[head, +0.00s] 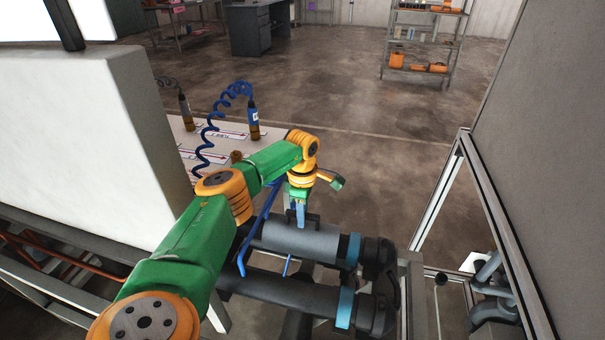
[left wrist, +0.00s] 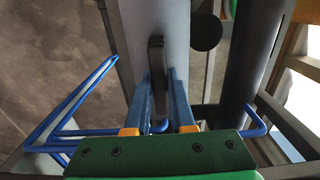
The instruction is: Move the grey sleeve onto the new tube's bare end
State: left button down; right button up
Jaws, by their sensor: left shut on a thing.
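The grey sleeve (head: 300,241) is a light grey cylinder around the upper of two dark tubes in the head view. Its right end is close to a blue band (head: 348,250); I cannot tell whether they touch. My left gripper (head: 298,220) reaches down to the sleeve's top. In the left wrist view, its blue fingers (left wrist: 163,80) are shut on a dark tab or handle (left wrist: 156,55) on the sleeve (left wrist: 178,22). The lower dark tube (head: 280,288) runs alongside. I cannot tell which tube is the new one. My right gripper is out of view.
Blue hooked rods (head: 240,255) stand close to the tubes, left of the sleeve. A dark elbow fitting (head: 380,262) is at their right end. A white block (head: 100,130) fills the left, and a framed panel (head: 500,230) the right. Two coiled-cord tools hang over a bench behind.

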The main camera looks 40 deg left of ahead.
pick_arm(q)
jog(key=c, duration=0.7)
grip_release()
notch_tip(320, 180, up, 8)
jog(key=p, duration=0.6)
jog(key=shift+f+p, duration=0.25)
jog(key=shift+p, duration=0.1)
jog(key=shift+f, duration=0.2)
jog(key=shift+r, duration=0.1)
